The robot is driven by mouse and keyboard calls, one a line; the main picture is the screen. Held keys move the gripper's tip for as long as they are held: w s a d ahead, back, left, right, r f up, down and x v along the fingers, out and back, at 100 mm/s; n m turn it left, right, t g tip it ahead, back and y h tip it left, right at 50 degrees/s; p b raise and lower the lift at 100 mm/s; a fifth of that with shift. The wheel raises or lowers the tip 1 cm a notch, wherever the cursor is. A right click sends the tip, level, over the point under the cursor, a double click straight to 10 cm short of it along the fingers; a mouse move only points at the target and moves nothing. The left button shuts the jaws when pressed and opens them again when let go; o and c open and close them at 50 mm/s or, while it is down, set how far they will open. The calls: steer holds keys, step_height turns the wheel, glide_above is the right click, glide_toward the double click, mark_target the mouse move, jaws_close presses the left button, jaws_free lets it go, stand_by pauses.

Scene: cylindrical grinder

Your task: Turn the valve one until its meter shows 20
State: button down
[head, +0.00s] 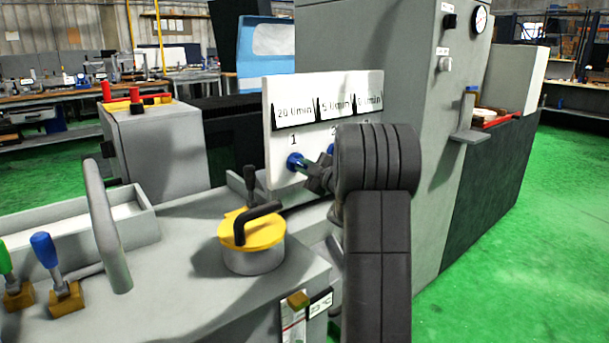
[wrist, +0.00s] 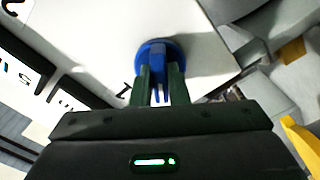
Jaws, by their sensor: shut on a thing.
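The white meter panel (head: 276,92) stands upright on the machine. Its leftmost meter (head: 294,114) reads 20 l/min, above the label 1. The meter beside it reads 5 l/min, and the third is partly unclear. Valve one is a blue knob (head: 293,161) under the label 1; it also shows in the wrist view (wrist: 152,48). My gripper (head: 308,170) is at this knob. In the wrist view its two fingers (wrist: 160,85) are shut on the blue handle, one on each side. Part of a second blue valve (head: 331,149) shows behind my arm, which hides the panel's lower right.
A yellow-topped round cap (head: 252,232) with a black handle sits on the machine bed, below and left of the panel. A curved grey handle (head: 106,225) and blue and green levers (head: 45,252) stand at the left. Green floor (head: 500,270) is open at the right.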

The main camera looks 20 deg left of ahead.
steer(key=shift+f+n+b, duration=0.1)
steer(key=shift+n+b, duration=0.55)
steer(key=shift+n, duration=0.35)
steer(key=c, duration=1.4)
jaws_free()
steer(key=p+v, duration=0.2)
steer(key=v, duration=1.2)
steer(key=shift+w+a, duration=0.1)
